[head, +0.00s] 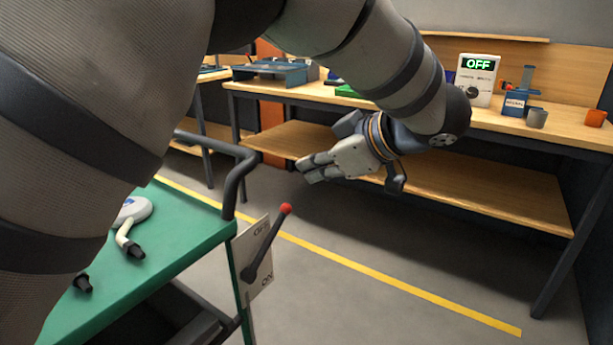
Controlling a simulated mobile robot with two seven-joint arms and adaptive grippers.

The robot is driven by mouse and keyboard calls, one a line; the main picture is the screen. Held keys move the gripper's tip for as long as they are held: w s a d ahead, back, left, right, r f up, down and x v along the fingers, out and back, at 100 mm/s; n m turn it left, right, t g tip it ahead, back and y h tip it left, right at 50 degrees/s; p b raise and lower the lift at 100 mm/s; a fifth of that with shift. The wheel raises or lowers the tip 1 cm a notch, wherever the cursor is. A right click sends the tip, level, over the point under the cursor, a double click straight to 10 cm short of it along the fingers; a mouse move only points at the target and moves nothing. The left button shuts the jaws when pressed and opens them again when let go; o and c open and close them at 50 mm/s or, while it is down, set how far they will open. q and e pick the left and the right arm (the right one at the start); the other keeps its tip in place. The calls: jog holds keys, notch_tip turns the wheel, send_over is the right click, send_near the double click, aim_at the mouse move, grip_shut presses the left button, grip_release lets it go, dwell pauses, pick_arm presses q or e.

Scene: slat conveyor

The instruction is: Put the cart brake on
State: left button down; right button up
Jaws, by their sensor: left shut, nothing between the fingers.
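The cart (190,238) has a green top and a dark push handle (240,172) at the left. On its end is a white brake plate (263,292) marked OFF near the top and ON near the bottom. The dark brake lever (265,243) slants up and to the right from its pivot, with its red knob (286,209) near the OFF end. My left gripper (306,170) is shut and empty, above and slightly right of the knob in the picture, apart from it. My right gripper is not in view.
A wooden workbench (560,128) with a lower shelf stands behind. It holds a box reading OFF (477,78), a blue device (516,101), a grey cup (536,118) and an orange cup (595,118). A white handheld tool (131,212) lies on the cart. The floor beside the yellow line (400,291) is clear.

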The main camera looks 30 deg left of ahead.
pick_arm(q)
jog(key=w+a+f, duration=0.2)
jog(key=a+f, duration=0.5)
jog(key=f, duration=0.1)
jog(key=shift+w+f, duration=0.15)
jog(key=shift+w, duration=0.2)
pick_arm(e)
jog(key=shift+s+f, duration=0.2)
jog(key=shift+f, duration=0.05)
